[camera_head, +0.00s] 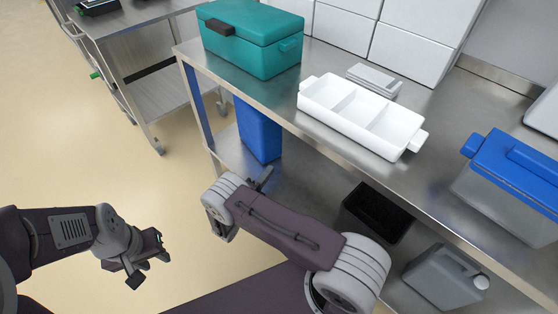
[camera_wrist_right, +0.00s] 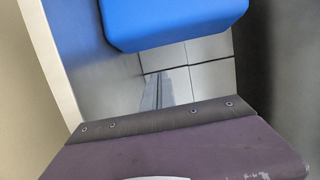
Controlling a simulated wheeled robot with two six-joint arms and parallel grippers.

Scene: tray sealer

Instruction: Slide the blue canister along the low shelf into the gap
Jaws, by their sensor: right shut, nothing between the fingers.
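The blue canister (camera_head: 258,132) stands upright at the left end of the low shelf (camera_head: 309,172), under the worktop, which hides its top. In the right wrist view the canister (camera_wrist_right: 175,22) fills the top middle. My right gripper (camera_head: 263,179) is shut and empty, just in front of the canister at shelf height; whether it touches cannot be told. On the low shelf, a black bin (camera_head: 375,212) and a grey jug (camera_head: 444,277) stand further right, with a narrow gap between them. My left gripper (camera_head: 147,266) hangs over the floor, away from the shelf; its jaw opening is unclear.
The worktop above holds a teal box (camera_head: 252,45), a white divided tray (camera_head: 345,119) and a clear bin with a blue lid (camera_head: 505,187). A blue table leg (camera_head: 193,92) stands left of the canister. A metal cart (camera_head: 160,92) stands at the back left.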

